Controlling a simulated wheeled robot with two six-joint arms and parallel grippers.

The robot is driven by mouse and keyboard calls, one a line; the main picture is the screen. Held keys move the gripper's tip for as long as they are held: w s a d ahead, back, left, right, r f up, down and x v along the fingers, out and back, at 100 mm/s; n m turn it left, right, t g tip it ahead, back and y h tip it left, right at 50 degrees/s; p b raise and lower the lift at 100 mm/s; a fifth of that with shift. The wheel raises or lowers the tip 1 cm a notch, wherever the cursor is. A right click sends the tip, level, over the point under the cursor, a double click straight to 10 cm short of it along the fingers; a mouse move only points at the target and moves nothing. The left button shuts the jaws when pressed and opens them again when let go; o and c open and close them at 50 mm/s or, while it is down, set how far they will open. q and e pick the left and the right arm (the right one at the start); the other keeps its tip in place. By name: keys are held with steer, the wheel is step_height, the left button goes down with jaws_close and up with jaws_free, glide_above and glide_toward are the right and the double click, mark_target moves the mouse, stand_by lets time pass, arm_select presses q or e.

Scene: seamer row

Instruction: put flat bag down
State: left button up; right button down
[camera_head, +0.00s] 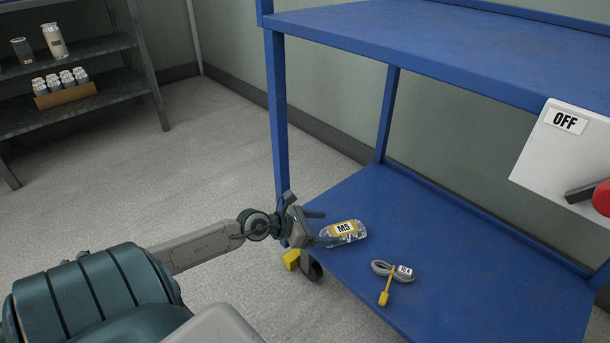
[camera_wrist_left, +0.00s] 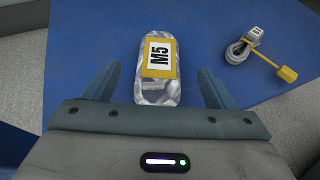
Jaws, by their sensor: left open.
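The flat bag (camera_head: 346,231) is clear and silvery with a yellow label reading M5. It lies flat on the lower shelf (camera_head: 455,270) of a blue cart, near the shelf's left edge. In the left wrist view the bag (camera_wrist_left: 161,85) lies between the two fingers, with a gap on each side. My left gripper (camera_head: 318,228) is open at the bag's near left end, and it also shows in the left wrist view (camera_wrist_left: 160,88). My right gripper is not in view.
A coiled grey cable (camera_head: 392,270) with a tag and yellow plug lies right of the bag. The cart's upper shelf (camera_head: 440,40) overhangs the lower one. A white panel marked OFF (camera_head: 545,150) is at right. A grey rack (camera_head: 105,95) stands far left.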

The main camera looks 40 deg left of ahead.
arm_select(q)
steer(key=v, duration=0.4)
steer(key=shift+s+a+r+p, duration=0.15)
steer(key=shift+s+p, duration=0.1)
steer(key=shift+p, duration=0.15)
steer(key=shift+s+a+r, duration=0.25)
steer(key=shift+s+a, duration=0.05)
steer(key=shift+s, duration=0.25)
stand_by(2.0)
